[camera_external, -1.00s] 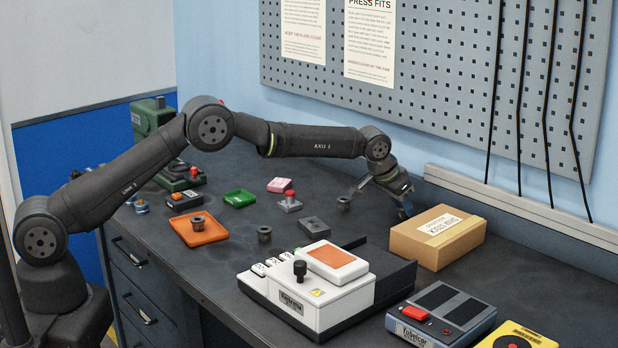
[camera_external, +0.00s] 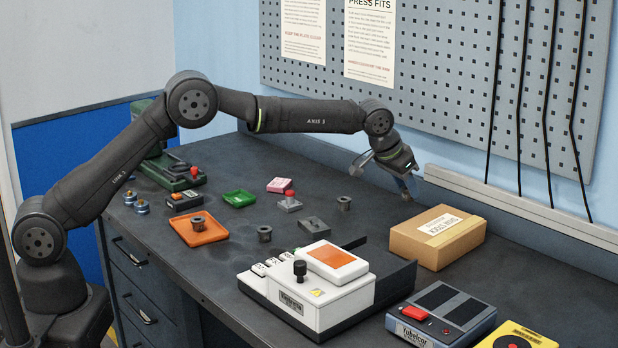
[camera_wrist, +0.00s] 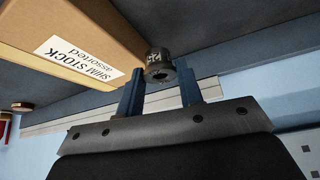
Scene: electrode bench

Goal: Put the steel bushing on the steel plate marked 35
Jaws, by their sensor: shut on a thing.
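In the wrist view my gripper (camera_wrist: 160,85) is shut on a dark metal bushing (camera_wrist: 159,66) with pale marks on its side that I cannot read. In the external view my gripper (camera_external: 405,188) is above the bench, behind the cardboard box; the held bushing is hard to make out there. Other dark bushings stand on the bench (camera_external: 343,203), in front of it (camera_external: 264,233) and on the orange tray (camera_external: 186,236). A flat grey block (camera_external: 314,224) lies mid-bench. I cannot read a 35 on any plate.
The cardboard shim stock box (camera_external: 430,245) stands just in front of my gripper. A white machine (camera_external: 315,295) with an orange top fills the front. The pegboard wall (camera_external: 440,80) is behind.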

